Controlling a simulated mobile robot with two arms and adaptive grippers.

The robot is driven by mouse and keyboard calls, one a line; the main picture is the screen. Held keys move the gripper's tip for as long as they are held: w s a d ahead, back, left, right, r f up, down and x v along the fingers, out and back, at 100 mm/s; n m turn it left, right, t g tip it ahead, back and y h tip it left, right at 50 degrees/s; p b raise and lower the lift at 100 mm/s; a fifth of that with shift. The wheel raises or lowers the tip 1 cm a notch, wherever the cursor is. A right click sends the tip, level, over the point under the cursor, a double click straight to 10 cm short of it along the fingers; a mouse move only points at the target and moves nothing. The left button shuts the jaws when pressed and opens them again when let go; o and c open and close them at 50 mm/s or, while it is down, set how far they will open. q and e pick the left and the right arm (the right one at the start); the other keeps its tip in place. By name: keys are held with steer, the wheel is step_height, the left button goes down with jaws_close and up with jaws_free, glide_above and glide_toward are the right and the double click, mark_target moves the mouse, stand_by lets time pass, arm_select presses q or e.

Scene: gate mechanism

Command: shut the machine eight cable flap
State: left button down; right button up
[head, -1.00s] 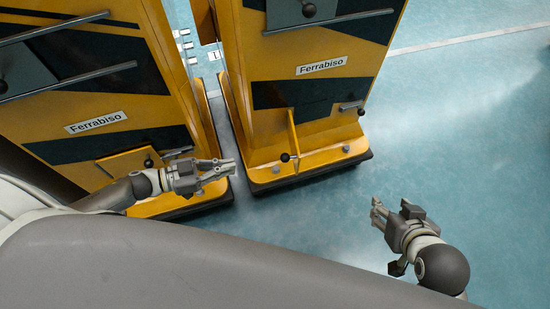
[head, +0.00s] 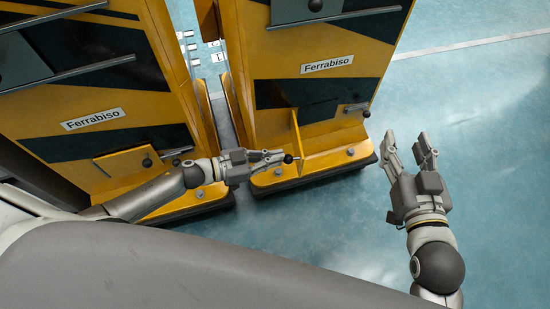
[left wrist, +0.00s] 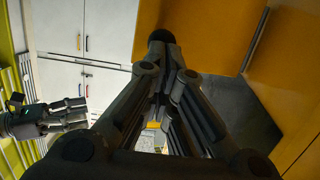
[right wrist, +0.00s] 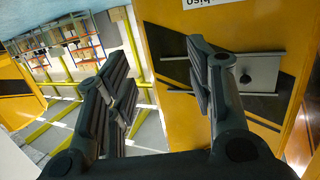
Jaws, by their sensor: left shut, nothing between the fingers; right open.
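The right-hand yellow machine (head: 315,95) has a narrow yellow flap (head: 296,130) seen nearly edge-on, standing out from its front. A black ball knob (head: 288,158) is on its lower end. My left gripper (head: 284,155) is shut and empty, its tips at or very near this knob; contact cannot be told. In the left wrist view the black knob (left wrist: 161,37) is just beyond the shut fingers (left wrist: 165,68), beside the yellow flap (left wrist: 200,30). My right gripper (head: 410,143) is open and empty, right of the machine. No machine number is readable.
The left-hand yellow machine (head: 95,95) has a similar flap (head: 122,162) with a black knob (head: 147,163). A narrow gap separates the machines. A small latch handle (head: 356,108) is on the right-hand machine. The blue floor (head: 480,130) at right is clear.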

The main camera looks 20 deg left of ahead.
arm_select(q)
steer(key=shift+w+d, duration=0.1)
steer(key=shift+d, duration=0.1)
arm_select(e)
steer(key=shift+r, duration=0.35)
